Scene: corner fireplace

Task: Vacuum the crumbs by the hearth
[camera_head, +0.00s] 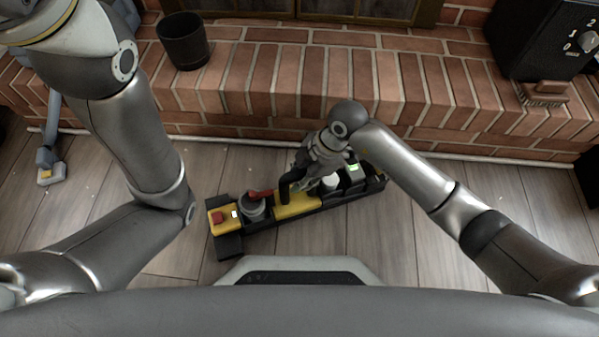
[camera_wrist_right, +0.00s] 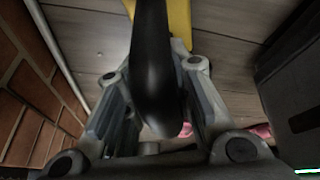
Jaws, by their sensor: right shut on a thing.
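Small pale specks, likely the crumbs (camera_head: 88,195), lie on the wooden floor at the left, in front of the brick hearth (camera_head: 270,75). My right gripper (camera_head: 300,175) is shut on the black handle (camera_wrist_right: 152,70) of a yellow tool (camera_head: 298,206). The tool sits in a long black tray (camera_head: 232,243) on the floor; the gripper partly hides it. A blue-grey tube with a grey and yellow foot (camera_head: 48,173), perhaps a vacuum head, stands on the floor at far left. My left arm hides its upper part. My left gripper is out of view.
The tray also holds a yellow box with a red button (camera_head: 218,217), a grey round pot (camera_head: 251,207) and a red-handled item (camera_head: 262,194). A black bucket (camera_head: 184,42) and a black box with a dial (camera_head: 545,38) stand on the hearth.

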